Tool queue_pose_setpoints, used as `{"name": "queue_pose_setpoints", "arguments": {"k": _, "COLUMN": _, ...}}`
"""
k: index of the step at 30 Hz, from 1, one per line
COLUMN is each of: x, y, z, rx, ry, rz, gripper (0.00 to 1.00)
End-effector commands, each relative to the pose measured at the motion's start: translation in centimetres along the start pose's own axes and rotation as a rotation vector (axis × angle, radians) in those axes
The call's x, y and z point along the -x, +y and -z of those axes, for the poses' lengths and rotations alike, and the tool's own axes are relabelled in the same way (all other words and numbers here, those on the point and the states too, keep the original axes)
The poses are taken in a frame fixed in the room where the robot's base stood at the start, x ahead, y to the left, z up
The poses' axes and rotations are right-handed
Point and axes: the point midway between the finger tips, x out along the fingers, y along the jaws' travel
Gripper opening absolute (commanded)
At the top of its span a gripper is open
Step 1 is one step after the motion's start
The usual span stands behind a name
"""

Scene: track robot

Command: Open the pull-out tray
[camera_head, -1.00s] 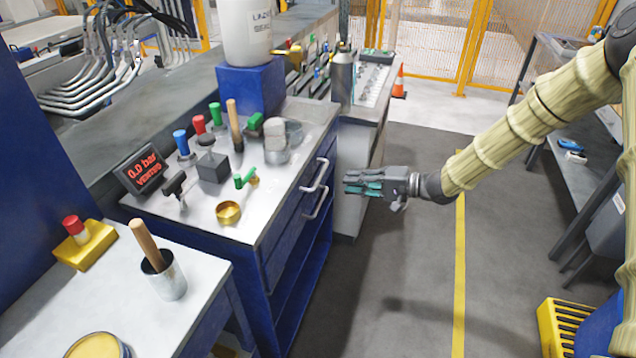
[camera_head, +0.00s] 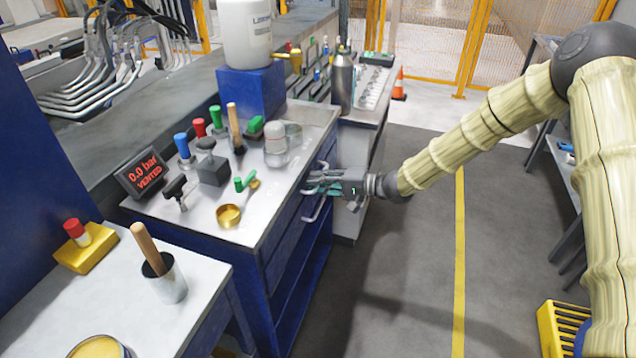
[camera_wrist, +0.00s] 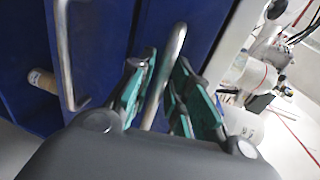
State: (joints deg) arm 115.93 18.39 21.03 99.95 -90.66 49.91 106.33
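The blue cabinet (camera_head: 285,262) under the grey worktop has two drawer fronts with curved metal handles; both look closed. I cannot tell which one is the pull-out tray. My gripper (camera_head: 318,184) is at the upper handle (camera_head: 322,166); the lower handle (camera_head: 316,210) shows just below it. In the wrist view, my gripper (camera_wrist: 158,95) has its two green-padded fingers apart, with the upper handle (camera_wrist: 172,50) between them. Gaps show on both sides of the bar. The lower handle (camera_wrist: 64,50) is at the left of that view.
A side table (camera_head: 110,310) stands at front left. The floor right of the cabinet (camera_head: 400,270) is clear.

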Motion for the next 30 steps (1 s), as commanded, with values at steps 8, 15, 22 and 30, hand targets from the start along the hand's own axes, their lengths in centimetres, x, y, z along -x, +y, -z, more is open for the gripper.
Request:
{"name": "queue_pose_setpoints", "arguments": {"k": 8, "x": 0.0, "y": 0.0, "z": 0.0, "rx": 0.000, "ry": 0.000, "rz": 0.000, "gripper": 0.13}}
{"name": "queue_pose_setpoints", "arguments": {"k": 15, "x": 0.0, "y": 0.0, "z": 0.0, "rx": 0.000, "ry": 0.000, "rz": 0.000, "gripper": 0.00}}
{"name": "queue_pose_setpoints", "arguments": {"k": 22, "x": 0.6, "y": 0.0, "z": 0.0, "rx": 0.000, "ry": 0.000, "rz": -0.001, "gripper": 0.00}}
{"name": "queue_pose_setpoints", "arguments": {"k": 30, "x": 3.3, "y": 0.3, "z": -0.5, "rx": 0.005, "ry": -0.020, "rz": -0.003, "gripper": 0.00}}
